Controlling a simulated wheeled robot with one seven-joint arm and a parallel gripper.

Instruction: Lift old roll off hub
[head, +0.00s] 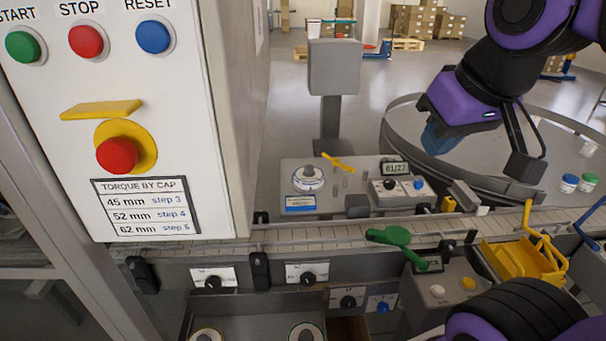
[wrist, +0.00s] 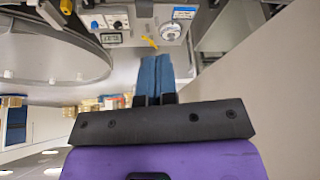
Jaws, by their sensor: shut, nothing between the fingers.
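A white roll (head: 308,178) sits around a grey hub on the grey labeller panel (head: 338,204), beside a yellow lever (head: 338,162). The roll also shows in the wrist view (wrist: 171,31), near the top, beyond my fingertips. My gripper (head: 436,143) is in the air to the right of the roll, in front of the round table. Its two blue fingers (wrist: 154,62) are pressed together with nothing between them. The gripper is clear of the roll. Two more rolls (head: 205,336) (head: 306,333) lie in a bin at the bottom edge, partly cut off.
A conveyor (head: 330,237) runs in front of the panel. A green-handled lever (head: 395,238) and a yellow holder (head: 520,262) stand along it. The white control cabinet (head: 180,130) blocks the left. A round table (head: 560,165) with small jars is at the right.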

